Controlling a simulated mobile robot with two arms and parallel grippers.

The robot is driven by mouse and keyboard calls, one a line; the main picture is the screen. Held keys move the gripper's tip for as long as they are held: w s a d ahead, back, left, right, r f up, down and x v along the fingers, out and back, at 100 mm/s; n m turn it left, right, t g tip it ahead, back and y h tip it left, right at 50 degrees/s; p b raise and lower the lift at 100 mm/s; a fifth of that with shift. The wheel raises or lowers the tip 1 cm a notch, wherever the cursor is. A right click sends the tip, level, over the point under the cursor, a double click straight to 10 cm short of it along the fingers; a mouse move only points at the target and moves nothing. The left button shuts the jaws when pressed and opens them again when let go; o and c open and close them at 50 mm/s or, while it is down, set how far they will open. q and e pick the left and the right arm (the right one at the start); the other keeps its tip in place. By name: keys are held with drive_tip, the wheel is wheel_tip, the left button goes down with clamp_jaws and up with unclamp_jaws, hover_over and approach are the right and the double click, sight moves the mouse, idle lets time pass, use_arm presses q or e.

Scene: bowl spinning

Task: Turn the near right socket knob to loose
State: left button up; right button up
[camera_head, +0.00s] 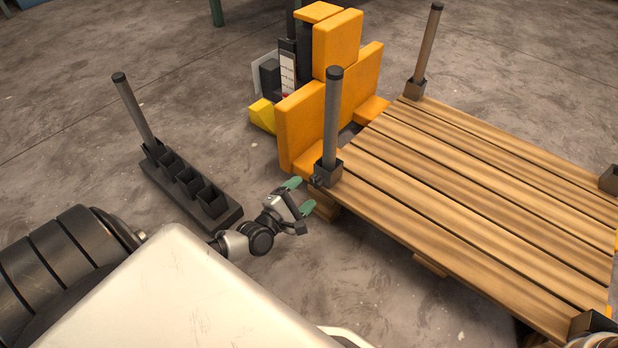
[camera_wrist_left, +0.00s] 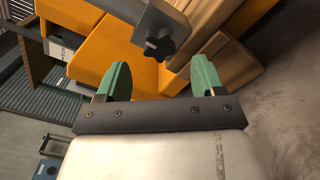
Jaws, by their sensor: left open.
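My left gripper (camera_head: 300,195) is open, its two green fingertips pointing at a corner socket (camera_head: 328,171) of the wooden pallet. A dark knob (camera_head: 316,182) sticks out of this socket on the side facing the gripper. In the left wrist view the star-shaped black knob (camera_wrist_left: 158,45) is just beyond and between the green fingers (camera_wrist_left: 160,78), and they do not appear to touch it. A grey post (camera_head: 333,115) stands upright in the socket. Another corner socket (camera_head: 590,324) is at the lower right; no knob is clear there. My right gripper is not in view.
The slatted wooden pallet (camera_head: 470,190) fills the right side. Orange blocks (camera_head: 337,45) stand behind the socket. A black rack (camera_head: 190,184) with several open cells and one post lies on the floor to the left. Bare concrete floor lies between rack and pallet.

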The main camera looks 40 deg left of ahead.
use_arm(q)
drive_tip(key=s+p, duration=0.2)
drive_tip(key=s, duration=0.5)
drive_tip(key=shift+a, duration=0.3)
drive_tip(key=shift+w, duration=0.1)
